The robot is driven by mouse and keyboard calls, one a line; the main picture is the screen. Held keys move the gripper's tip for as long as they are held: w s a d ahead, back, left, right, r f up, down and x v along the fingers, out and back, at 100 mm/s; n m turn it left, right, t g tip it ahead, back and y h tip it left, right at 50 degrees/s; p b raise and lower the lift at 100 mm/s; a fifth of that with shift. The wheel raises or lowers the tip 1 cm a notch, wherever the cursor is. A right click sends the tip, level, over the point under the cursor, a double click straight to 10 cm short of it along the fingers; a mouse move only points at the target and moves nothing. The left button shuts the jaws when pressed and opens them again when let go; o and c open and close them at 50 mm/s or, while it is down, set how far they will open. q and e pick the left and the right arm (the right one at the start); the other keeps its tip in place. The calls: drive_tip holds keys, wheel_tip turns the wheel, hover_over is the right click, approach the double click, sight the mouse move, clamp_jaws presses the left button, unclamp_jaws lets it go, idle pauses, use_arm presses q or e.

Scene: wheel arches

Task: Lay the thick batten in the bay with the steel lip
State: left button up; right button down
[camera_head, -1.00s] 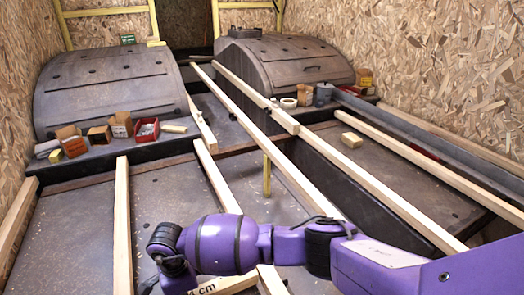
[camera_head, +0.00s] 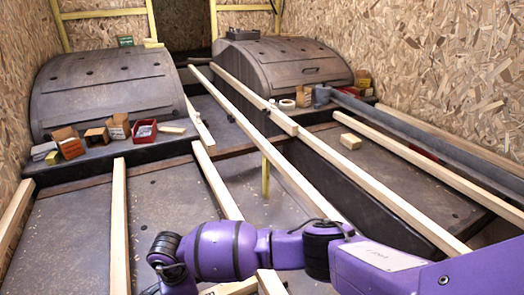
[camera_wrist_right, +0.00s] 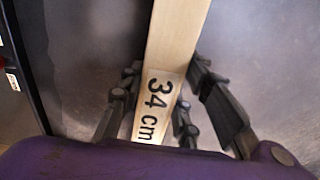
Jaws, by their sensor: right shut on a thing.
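My right gripper (camera_wrist_right: 167,72) is shut on a pale wooden batten (camera_wrist_right: 176,35) marked "34 cm", with fingers on both sides of it. In the head view only a short piece of this batten (camera_head: 232,288) shows at the bottom edge, below my purple right arm; the right fingers are out of that view. Whether it is the thick batten I cannot tell. A long grey metal-looking strip (camera_head: 415,128), possibly the steel lip, runs along the right side by the chipboard wall. My left gripper is not in view.
Two dark wheel arches (camera_head: 108,88) (camera_head: 290,68) stand at the back. Small boxes (camera_head: 68,142) and a red bin (camera_head: 144,131) sit on the left ledge. Long battens (camera_head: 119,220) (camera_head: 375,190) divide the floor. A yellowish block (camera_head: 350,141) lies at the right.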

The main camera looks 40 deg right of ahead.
drive_tip(key=shift+w+a+r, duration=0.1)
drive_tip(key=shift+w+r, duration=0.05)
drive_tip(key=c, duration=1.2)
unclamp_jaws()
wheel_tip(320, 180, up, 12)
drive_tip(key=shift+r, duration=0.1)
